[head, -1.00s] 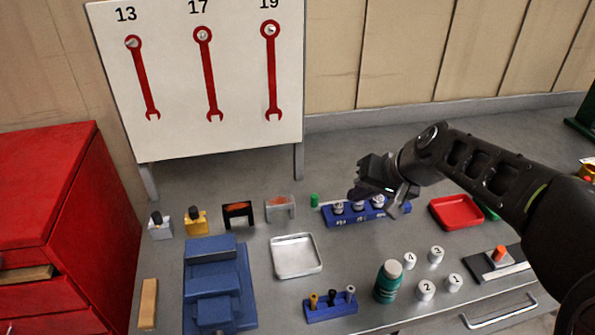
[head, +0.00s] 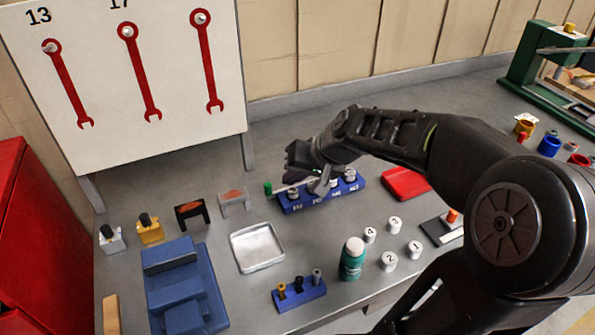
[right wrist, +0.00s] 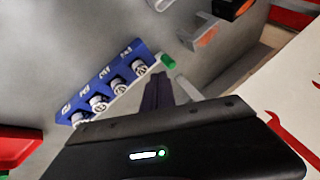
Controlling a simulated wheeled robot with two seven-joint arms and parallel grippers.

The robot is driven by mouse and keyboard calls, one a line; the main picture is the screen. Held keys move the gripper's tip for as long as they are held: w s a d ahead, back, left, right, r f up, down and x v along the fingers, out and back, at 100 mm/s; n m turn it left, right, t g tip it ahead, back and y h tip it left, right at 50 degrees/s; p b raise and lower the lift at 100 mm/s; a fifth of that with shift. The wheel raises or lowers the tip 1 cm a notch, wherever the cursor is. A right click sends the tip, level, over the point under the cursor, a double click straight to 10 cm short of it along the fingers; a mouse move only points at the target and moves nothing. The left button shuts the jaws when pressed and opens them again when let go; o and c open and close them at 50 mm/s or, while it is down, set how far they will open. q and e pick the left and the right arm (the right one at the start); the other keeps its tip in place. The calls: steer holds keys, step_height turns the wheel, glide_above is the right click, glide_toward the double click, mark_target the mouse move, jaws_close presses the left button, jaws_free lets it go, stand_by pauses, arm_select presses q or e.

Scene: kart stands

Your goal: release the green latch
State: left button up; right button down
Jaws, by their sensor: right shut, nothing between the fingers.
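A small green knob (head: 267,188) sits at the left end of a blue socket rack (head: 319,207). In the right wrist view the green piece (right wrist: 168,60) is at the end of a pale bar (right wrist: 128,92) along the blue rack (right wrist: 90,84), which holds several silver sockets. My right gripper (head: 312,172) hovers over the rack's left part, to the right of the green knob. Its shut, empty fingers (right wrist: 167,92) appear close to the green piece in the wrist view; I cannot tell if they touch. My left gripper is out of view.
A red tray (head: 405,183) lies right of the rack. A grey tray (head: 257,247), a green bottle (head: 352,259) and numbered white caps (head: 390,261) stand in front. A wrench board (head: 130,90) stands behind left. The bench behind the rack is clear.

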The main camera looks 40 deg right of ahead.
steer(key=x, duration=0.5)
steer(key=shift+w+f, duration=0.15)
steer(key=shift+w+a+p, duration=0.1)
steer(key=shift+a+p, duration=0.2)
steer(key=shift+a, duration=0.1)
steer(key=shift+w+a+p, duration=0.15)
steer(key=shift+a+p, duration=0.1)
steer(key=shift+a, duration=0.35)
steer(key=shift+w+a+p, duration=0.2)
steer(key=shift+a, duration=0.4)
